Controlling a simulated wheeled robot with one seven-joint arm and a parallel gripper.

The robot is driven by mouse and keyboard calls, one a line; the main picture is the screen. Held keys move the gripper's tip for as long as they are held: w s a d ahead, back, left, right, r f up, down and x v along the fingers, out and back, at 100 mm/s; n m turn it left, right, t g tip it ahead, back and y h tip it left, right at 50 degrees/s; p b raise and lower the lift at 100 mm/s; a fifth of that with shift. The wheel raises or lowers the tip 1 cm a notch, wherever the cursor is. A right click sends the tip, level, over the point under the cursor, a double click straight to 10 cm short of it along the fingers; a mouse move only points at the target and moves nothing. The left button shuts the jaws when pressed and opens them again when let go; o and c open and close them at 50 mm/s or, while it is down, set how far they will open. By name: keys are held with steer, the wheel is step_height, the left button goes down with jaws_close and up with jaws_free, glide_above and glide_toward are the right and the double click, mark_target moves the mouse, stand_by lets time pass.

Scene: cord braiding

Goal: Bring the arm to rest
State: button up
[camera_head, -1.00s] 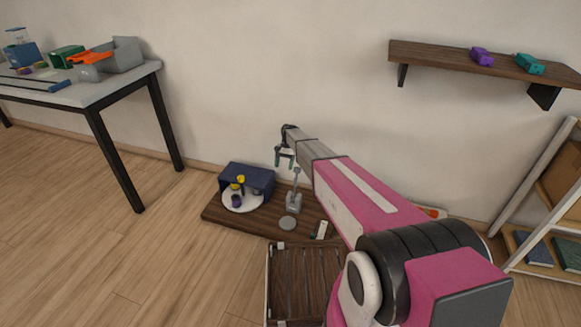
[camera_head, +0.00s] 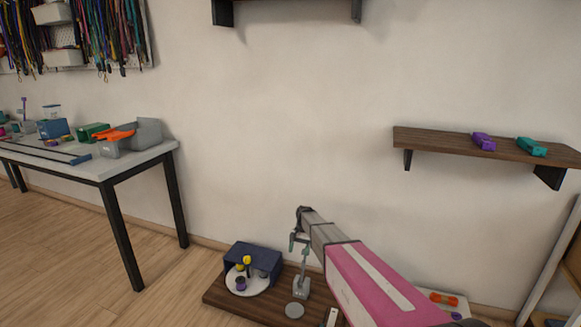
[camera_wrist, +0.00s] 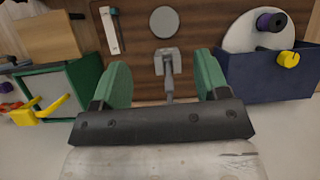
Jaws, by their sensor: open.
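My gripper (camera_wrist: 161,82) is open in the wrist view, with its two green fingers apart and nothing between them. Beyond the fingers, a grey stand (camera_wrist: 168,60) rises from the dark wooden board (camera_wrist: 140,58). In the head view my gripper (camera_head: 299,242) hangs at the end of my pink and grey arm, low in front of the wall. It appears above the board (camera_head: 225,296) and close to the grey stand (camera_head: 301,288); whether it touches the stand cannot be told there.
A navy box (camera_head: 252,256) with a white disc (camera_head: 247,281) and yellow and purple spools sits on the board. A green box (camera_wrist: 62,88) lies left in the wrist view. A table (camera_head: 95,165) stands left, a shelf (camera_head: 450,143) hangs right. The wall between is clear.

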steer(key=s+d+r+n+t, duration=0.1)
steer(key=s+d+r, duration=0.3)
steer(key=s, duration=0.5)
steer(key=s+d+r+n+t+h, duration=0.1)
steer(key=s+d+r, duration=0.4)
steer(key=s, duration=0.5)
steer(key=s+d+r+n+t, duration=0.1)
steer(key=s+d+r, duration=0.3)
steer(key=s, duration=0.5)
steer(key=shift+s+d+r+t+h, duration=0.15)
steer(key=shift+d+r+t+h, duration=0.2)
steer(key=shift+d+t, duration=0.6)
